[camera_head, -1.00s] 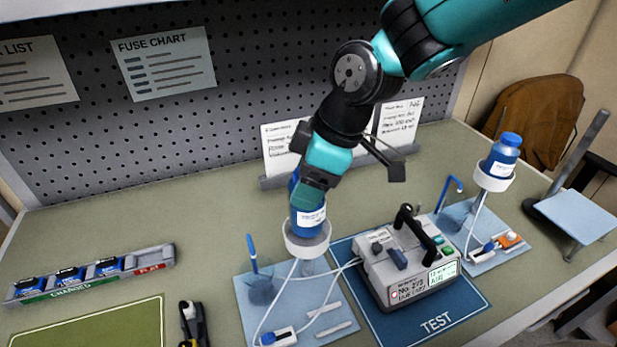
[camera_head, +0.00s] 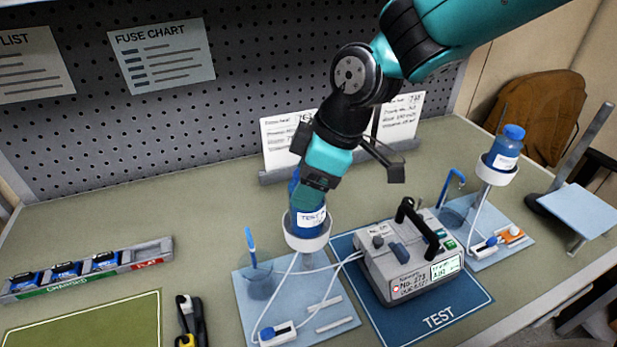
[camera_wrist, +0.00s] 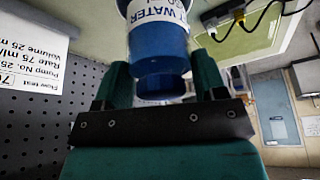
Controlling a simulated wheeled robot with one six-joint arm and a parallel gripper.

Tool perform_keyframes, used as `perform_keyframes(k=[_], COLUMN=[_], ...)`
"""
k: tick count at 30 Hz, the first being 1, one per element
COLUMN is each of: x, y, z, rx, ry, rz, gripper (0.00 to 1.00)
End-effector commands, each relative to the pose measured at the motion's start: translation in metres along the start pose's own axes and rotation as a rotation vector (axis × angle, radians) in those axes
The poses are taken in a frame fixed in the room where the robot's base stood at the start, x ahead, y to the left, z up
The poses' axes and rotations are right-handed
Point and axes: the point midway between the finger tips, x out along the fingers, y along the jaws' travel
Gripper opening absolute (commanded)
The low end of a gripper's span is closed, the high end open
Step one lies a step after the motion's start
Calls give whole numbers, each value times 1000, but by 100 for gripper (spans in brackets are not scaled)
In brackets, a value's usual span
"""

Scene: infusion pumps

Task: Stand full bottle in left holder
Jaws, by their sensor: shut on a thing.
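A blue bottle (camera_head: 308,219) with a white label stands upright, or nearly so, with its lower part inside the left white ring holder (camera_head: 306,243). My gripper (camera_head: 310,192) is shut on the bottle from above. The wrist view shows the bottle (camera_wrist: 160,50) between my two fingers (camera_wrist: 165,88), with part of a "WATER" label in sight. The fingers cover the bottle's upper part in the head view. I cannot tell whether its base rests on the holder. Another blue-capped bottle (camera_head: 504,150) stands in the right holder (camera_head: 496,172).
A grey pump (camera_head: 410,265) sits on the blue TEST mat (camera_head: 440,316), right of the left holder. White tubing and a blue cup (camera_head: 259,284) are close by on a light-blue mat. The back table is fairly clear.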

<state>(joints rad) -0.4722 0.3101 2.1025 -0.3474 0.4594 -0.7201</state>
Motion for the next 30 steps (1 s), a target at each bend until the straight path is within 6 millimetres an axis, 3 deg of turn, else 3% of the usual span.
perform_keyframes(k=[30], x=[12], y=[0], z=[5], rx=[-1], ry=[1], rz=[1], gripper=[17])
